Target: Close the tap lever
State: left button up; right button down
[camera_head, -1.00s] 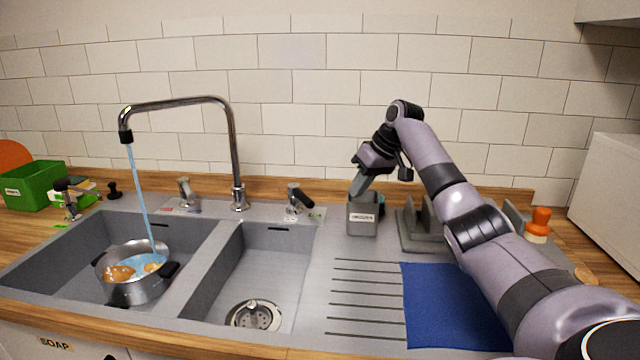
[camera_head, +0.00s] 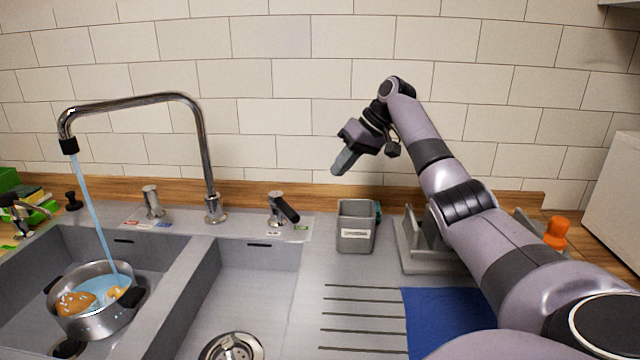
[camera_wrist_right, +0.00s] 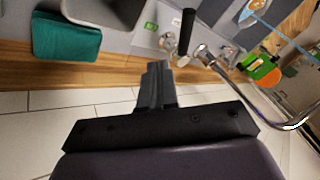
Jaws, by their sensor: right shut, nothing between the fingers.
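The tall chrome tap (camera_head: 207,150) runs a stream of water (camera_head: 95,220) into a pot (camera_head: 93,310) in the left sink. A lever with a black handle (camera_head: 283,207) stands right of the tap, beside a green label. A plain metal lever (camera_head: 152,202) stands left of the tap, beside a red and blue label. My right gripper (camera_head: 343,163) is shut and empty, in the air above and right of the black-handled lever. In the right wrist view the closed fingers (camera_wrist_right: 156,70) point toward the black handle (camera_wrist_right: 187,30), apart from it. My left gripper is out of view.
A grey caddy (camera_head: 355,240) stands below my right gripper, with a teal cloth (camera_wrist_right: 65,40) behind it. A grey rack (camera_head: 418,250) and a blue mat (camera_head: 445,315) lie to the right. The tiled wall (camera_head: 280,70) is close behind.

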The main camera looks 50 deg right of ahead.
aim_at(284, 206)
jog(key=w+a+f, duration=0.1)
jog(key=a+f, duration=0.1)
jog(key=f, duration=0.1)
jog(key=w+a+f+p, duration=0.1)
jog(key=w+a+f, duration=0.1)
jog(key=w+a+f+p, duration=0.1)
jog(key=w+a+f, duration=0.1)
jog(key=f, duration=0.1)
jog(key=shift+w+a+f, duration=0.15)
jog(key=shift+a+f, duration=0.2)
jog(key=shift+w+a, duration=0.1)
